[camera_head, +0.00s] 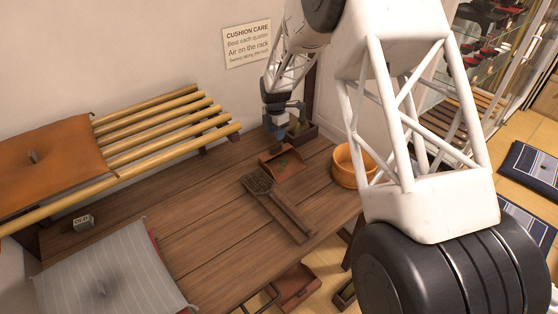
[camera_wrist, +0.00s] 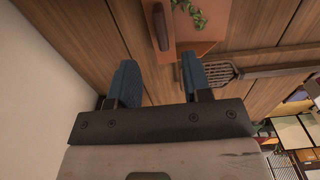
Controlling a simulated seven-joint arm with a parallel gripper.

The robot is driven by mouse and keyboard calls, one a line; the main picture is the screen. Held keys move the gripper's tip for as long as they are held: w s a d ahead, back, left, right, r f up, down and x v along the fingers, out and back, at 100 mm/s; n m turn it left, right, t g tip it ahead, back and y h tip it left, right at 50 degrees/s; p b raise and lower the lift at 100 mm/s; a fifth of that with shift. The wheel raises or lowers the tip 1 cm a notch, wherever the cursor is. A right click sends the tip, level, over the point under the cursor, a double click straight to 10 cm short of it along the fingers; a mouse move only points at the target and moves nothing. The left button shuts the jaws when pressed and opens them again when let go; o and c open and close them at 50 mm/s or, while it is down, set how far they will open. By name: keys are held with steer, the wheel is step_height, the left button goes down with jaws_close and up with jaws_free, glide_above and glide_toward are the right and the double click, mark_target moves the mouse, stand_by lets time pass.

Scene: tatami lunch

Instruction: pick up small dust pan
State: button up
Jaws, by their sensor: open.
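The small dust pan (camera_head: 283,166) is reddish brown and lies on the wooden table, with green bits on it. In the wrist view the pan (camera_wrist: 205,38) is at the top, and its dark handle (camera_wrist: 160,28) shows at its left. My gripper (camera_head: 284,132) is above the far edge of the pan in the head view. In the wrist view my gripper (camera_wrist: 159,72) is open, with its blue fingers apart and nothing between them. The handle is beyond the fingertips, roughly in line with the gap. The gripper partly hides the handle in the head view.
A bamboo rack (camera_head: 160,125) and cushions are at left. The table's middle left is clear.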

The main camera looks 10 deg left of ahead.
mark_target(276, 146)
steer(key=shift+f, duration=1.35)
steer(key=shift+d+f, duration=0.1)
steer(key=shift+f, duration=2.45)
jaws_close()
